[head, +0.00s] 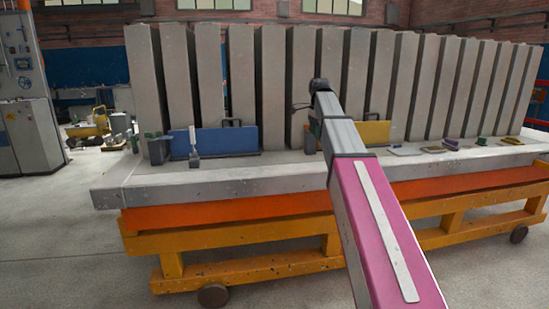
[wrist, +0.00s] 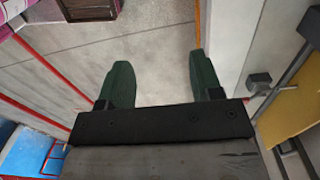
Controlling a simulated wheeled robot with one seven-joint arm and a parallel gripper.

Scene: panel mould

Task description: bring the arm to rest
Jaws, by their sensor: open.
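My gripper (wrist: 159,62) shows in the wrist view with its two dark green fingers wide apart and nothing between them. Pale floor shows beyond the fingertips. In the head view my arm reaches from the bottom right up to the front of the grey slabs. Its far end is dark, and the fingers cannot be made out there.
A long grey bed (head: 240,190) on an orange trolley carries upright grey slabs (head: 270,85). A blue panel (head: 228,140) and a yellow panel (head: 374,133) stand on the bed. Small parts lie at right. The floor (head: 50,235) at left is clear.

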